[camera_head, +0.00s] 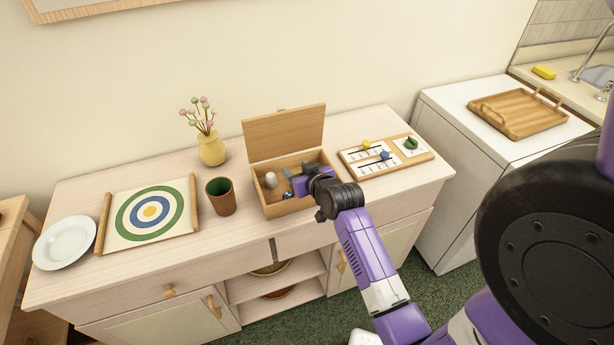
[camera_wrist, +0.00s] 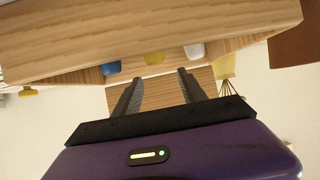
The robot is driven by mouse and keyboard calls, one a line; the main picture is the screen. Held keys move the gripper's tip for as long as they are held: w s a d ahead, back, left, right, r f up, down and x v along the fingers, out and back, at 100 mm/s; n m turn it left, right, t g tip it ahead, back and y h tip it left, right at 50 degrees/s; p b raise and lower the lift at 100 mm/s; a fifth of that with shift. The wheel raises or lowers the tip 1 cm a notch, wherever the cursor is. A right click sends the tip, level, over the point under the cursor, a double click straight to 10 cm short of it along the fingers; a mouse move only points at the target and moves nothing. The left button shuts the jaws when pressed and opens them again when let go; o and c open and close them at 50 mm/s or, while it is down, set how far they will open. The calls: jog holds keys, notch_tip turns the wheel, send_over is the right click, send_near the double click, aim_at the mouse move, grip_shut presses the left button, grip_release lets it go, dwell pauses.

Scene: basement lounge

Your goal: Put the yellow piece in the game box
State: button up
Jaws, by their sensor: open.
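The wooden game box (camera_head: 290,208) stands on the cabinet top with its lid (camera_head: 285,134) up. My gripper (camera_head: 289,181) is open over the box, with its fingers pointing into it. In the wrist view a yellow piece (camera_wrist: 154,58) is inside the box, beyond and between my open fingertips (camera_wrist: 159,76), and appears not gripped. A blue piece (camera_wrist: 111,68) and a white piece (camera_wrist: 194,51) lie on either side of it. The head view also shows the white piece (camera_head: 270,180) and the blue piece (camera_head: 288,195); my gripper hides the yellow one there.
A score board (camera_head: 352,165) right of the box carries another small yellow piece (camera_head: 367,144), a blue one (camera_head: 385,155) and a green one (camera_head: 411,142). A brown cup (camera_head: 221,197) stands close left of the box; a yellow vase (camera_head: 212,149) stands behind. A target board (camera_head: 115,237) lies farther left.

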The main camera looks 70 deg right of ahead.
jog(key=v, duration=0.7)
jog(key=shift+s+a, duration=0.15)
jog(key=shift+a, duration=0.1)
jog(key=s+a+n+t+y, duration=0.2)
jog(key=a, duration=0.8)
jog(key=s+a+n+t+y, duration=0.1)
jog(key=s+a+n, duration=0.1)
jog(key=a, duration=0.9)
jog(key=s+a+r+n+t+y, duration=0.1)
jog(key=s+a+r+n+y, duration=0.1)
jog(key=a, duration=0.5)
jog(key=s+a+r+n+t+y, duration=0.1)
jog(key=s+a+r+n+y, duration=0.1)
jog(key=s+a+r, duration=0.3)
jog(key=s+a+y, duration=0.1)
jog(key=s+a, duration=0.1)
jog(key=s, duration=0.2)
jog(key=shift+r+n+y, duration=0.3)
jog(key=shift+r+y, duration=0.1)
jog(key=shift+a, duration=0.1)
jog(key=shift+c, duration=0.2)
